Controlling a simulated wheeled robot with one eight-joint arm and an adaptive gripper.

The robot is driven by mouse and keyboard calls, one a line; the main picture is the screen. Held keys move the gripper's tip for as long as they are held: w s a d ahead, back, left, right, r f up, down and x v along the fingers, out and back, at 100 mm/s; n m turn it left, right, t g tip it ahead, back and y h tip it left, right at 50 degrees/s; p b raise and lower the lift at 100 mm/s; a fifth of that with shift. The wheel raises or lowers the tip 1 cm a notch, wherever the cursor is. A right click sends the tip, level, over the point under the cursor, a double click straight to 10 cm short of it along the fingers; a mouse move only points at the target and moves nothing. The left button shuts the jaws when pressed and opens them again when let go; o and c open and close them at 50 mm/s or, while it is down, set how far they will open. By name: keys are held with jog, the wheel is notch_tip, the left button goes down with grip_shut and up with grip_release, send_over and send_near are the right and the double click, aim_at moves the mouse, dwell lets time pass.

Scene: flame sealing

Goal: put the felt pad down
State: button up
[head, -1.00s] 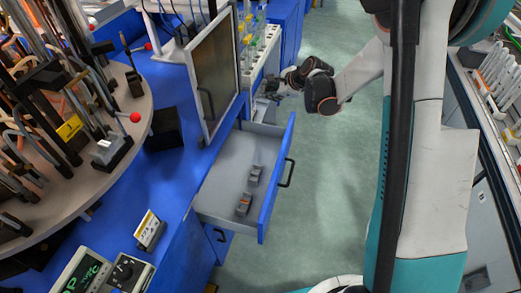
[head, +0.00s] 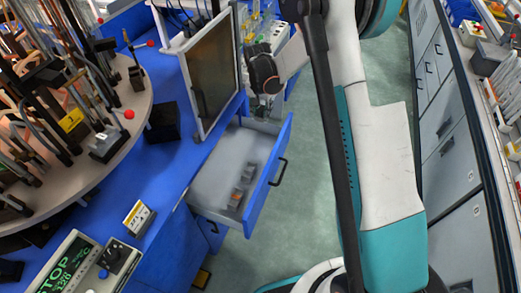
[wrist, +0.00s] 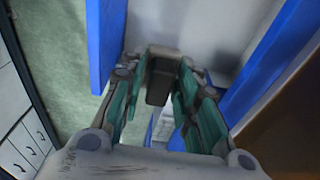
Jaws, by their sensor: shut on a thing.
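My gripper (wrist: 164,92) is shut on a dark grey block, which I take to be the felt pad (wrist: 163,62). In the wrist view the pad sits between the fingertips, with the pale inside of the open drawer (wrist: 220,25) beyond it. In the head view the wrist is above the far end of the drawer (head: 215,178); the fingers and pad are too small or hidden to make out there. I cannot tell how high the pad is above the drawer floor.
The drawer's blue front (head: 268,175) with a dark handle stands over the aisle floor. A framed panel (head: 212,75) rises beside the drawer on the blue bench. A tool carousel (head: 110,150) is at left.

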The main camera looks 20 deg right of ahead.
aim_at(262, 149)
jog(key=shift+f, duration=0.1)
notch_tip(262, 149, down, 20)
jog(key=b, duration=0.7)
jog(key=shift+r, duration=0.3)
jog(key=o, duration=0.9)
jog(key=shift+o, duration=0.2)
